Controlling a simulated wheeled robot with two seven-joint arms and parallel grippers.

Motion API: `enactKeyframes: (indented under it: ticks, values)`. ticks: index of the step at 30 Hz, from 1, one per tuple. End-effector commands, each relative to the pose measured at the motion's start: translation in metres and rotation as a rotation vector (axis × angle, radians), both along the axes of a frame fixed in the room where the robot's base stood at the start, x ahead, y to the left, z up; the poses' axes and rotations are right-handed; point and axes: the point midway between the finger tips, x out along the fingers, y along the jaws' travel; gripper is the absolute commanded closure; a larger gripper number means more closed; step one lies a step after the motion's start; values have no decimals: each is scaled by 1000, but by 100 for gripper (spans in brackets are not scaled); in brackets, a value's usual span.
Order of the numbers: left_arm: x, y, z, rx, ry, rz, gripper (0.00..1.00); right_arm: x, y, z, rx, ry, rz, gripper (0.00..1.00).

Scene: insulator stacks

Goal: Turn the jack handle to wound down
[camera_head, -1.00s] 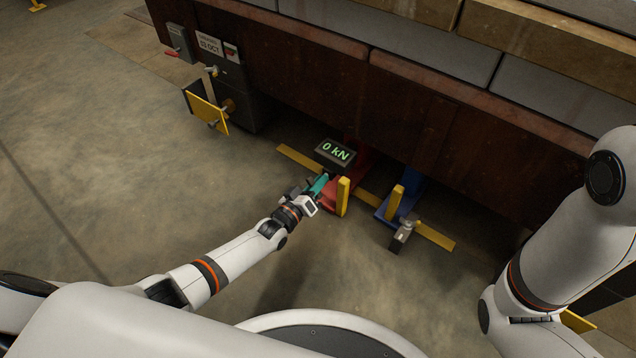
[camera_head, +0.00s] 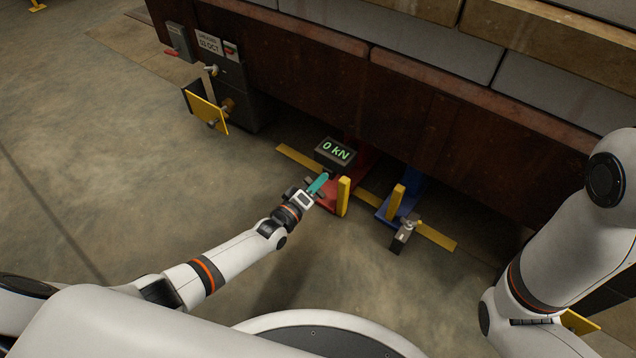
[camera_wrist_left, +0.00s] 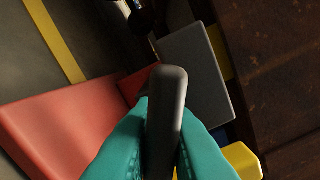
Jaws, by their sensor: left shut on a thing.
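The red jack (camera_head: 332,198) stands on the floor at the edge of the dark brown structure; its red body also fills the left of the left wrist view (camera_wrist_left: 60,125). A display reading "0 kN" (camera_head: 335,152) sits just above it. The handle is hardly visible in the head view. My right arm shows at the right, but its gripper is out of view.
A blue jack (camera_head: 390,210) stands right of the red one, with a grey block (camera_head: 404,233) before it. Yellow posts (camera_head: 343,196) rise beside the jacks, and a yellow strip (camera_head: 296,157) lies on the floor. A control box (camera_head: 240,90) is at upper left.

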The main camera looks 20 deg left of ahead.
Motion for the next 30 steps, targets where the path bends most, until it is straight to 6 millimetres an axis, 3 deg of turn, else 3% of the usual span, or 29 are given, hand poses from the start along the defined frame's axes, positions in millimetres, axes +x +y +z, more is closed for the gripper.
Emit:
enactKeyframes:
  ticks: [30]
  values:
    - [-2, -1, -3, -318, 121, -2, 100, 0, 0, -11, 0, 0, 0, 56]
